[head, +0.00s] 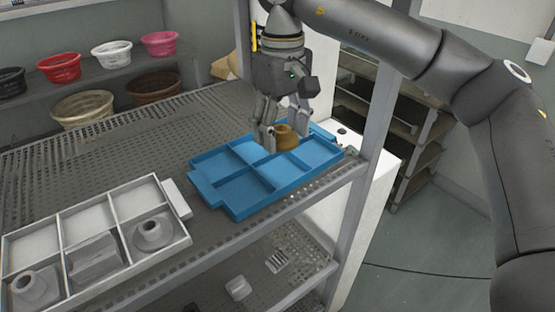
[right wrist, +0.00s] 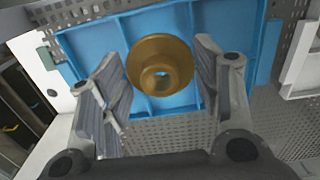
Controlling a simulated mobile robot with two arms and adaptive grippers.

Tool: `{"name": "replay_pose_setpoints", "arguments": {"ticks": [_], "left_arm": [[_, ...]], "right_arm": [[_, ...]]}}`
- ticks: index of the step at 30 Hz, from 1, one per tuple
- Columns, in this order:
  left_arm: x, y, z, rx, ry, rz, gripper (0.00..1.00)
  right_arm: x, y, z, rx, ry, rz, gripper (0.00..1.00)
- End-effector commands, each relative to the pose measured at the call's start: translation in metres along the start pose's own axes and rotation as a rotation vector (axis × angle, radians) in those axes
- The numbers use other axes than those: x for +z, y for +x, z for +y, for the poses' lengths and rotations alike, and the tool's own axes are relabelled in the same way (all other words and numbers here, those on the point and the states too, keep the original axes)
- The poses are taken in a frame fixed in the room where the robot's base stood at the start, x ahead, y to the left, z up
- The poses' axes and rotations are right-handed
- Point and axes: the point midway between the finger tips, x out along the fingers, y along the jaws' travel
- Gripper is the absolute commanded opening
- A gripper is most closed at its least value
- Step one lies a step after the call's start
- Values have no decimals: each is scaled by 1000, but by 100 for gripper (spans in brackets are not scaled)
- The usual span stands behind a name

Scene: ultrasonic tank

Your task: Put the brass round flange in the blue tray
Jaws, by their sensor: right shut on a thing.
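The brass round flange (head: 287,137) is between the fingers of my right gripper (head: 284,132), over the right part of the blue tray (head: 232,209). In the right wrist view the flange (right wrist: 160,64) shows its round face and centre hole, with a finger on each side of my right gripper (right wrist: 162,80). The gripper is shut on it. The blue tray (right wrist: 92,42) with its compartments lies behind the flange there. I cannot tell how far the flange is above the tray floor. My left gripper is not in view.
A white divided tray (head: 187,238) with grey parts stands at the left front of the perforated shelf (head: 120,150). Several coloured bowls (head: 110,52) sit on a shelf at the back left. A metal post (head: 375,130) rises close to the right of the blue tray.

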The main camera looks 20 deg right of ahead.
Motion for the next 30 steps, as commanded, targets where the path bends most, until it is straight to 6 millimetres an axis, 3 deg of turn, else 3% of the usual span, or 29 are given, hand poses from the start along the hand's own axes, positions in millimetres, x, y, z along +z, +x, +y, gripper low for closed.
{"name": "replay_pose_setpoints", "arguments": {"ticks": [4, 17, 30], "left_arm": [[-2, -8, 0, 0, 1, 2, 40], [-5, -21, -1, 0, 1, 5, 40], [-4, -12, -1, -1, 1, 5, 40]], "right_arm": [[1, 23, 0, -1, 0, -1, 22], [1, 69, 0, 0, 1, 0, 22], [2, 84, -1, 1, -1, -8, 22]]}}
